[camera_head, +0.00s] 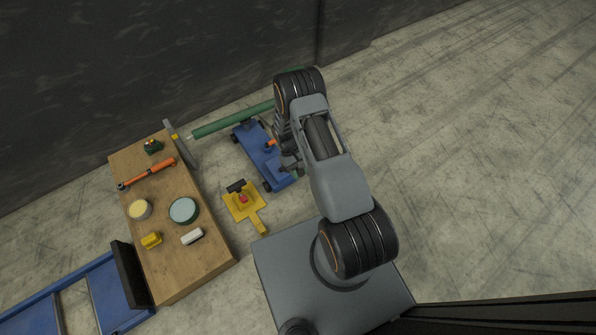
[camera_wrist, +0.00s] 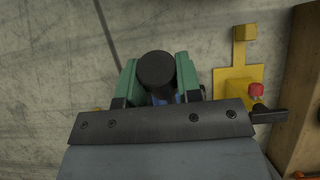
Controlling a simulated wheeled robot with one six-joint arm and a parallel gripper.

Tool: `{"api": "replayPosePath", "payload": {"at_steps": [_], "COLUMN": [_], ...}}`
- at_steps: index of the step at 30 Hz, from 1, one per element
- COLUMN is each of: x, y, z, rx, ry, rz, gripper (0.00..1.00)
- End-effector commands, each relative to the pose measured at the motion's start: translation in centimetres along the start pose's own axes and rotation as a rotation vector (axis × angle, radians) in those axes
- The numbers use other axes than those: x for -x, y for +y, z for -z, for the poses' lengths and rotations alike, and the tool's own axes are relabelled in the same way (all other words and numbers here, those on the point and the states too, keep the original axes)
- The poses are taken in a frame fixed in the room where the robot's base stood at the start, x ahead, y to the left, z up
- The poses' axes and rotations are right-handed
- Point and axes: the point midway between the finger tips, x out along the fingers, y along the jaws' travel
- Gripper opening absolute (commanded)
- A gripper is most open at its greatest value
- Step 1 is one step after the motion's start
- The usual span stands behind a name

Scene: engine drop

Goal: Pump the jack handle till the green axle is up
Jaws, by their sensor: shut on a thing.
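The green axle (camera_head: 232,121) is a long bar near the dark wall in the head view; my arm hides part of it. The blue jack (camera_head: 262,158) stands on the floor with one end near the axle. I cannot tell whether they touch or how high the axle is. In the wrist view, the dark round end of the jack handle (camera_wrist: 157,71) sits between the green fingers of my gripper (camera_wrist: 158,82), which is shut on it. A little blue shows below the handle. In the head view my arm covers most of the gripper.
A yellow stand (camera_head: 256,218) with a red knob (camera_head: 243,198) is on the floor beside the jack; it also shows in the wrist view (camera_wrist: 238,76). A wooden table (camera_head: 190,262) with several items stands left. A blue frame (camera_head: 75,273) is lower left. Floor at right is clear.

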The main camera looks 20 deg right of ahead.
Motion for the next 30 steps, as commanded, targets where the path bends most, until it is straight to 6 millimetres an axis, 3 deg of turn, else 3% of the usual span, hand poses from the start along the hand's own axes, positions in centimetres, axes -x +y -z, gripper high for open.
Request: {"api": "replayPosePath", "payload": {"at_steps": [2, 3, 11, 20, 23, 30], "x": [0.0, 0.0, -0.1, 0.3, 1.4, 6.2], "y": [-0.2, -0.2, 0.2, 0.3, 0.3, 0.3], "z": [0.2, 0.2, 0.0, 0.0, -0.1, -0.2], "rx": [-0.002, -0.003, -0.010, -0.010, -0.010, -0.010], "ry": [0.007, 0.007, 0.004, 0.004, 0.005, 0.007], "rz": [0.005, 0.006, 0.009, 0.008, 0.007, 0.008], "gripper": [0.00, 0.33, 0.58, 0.58, 0.58, 0.58]}}
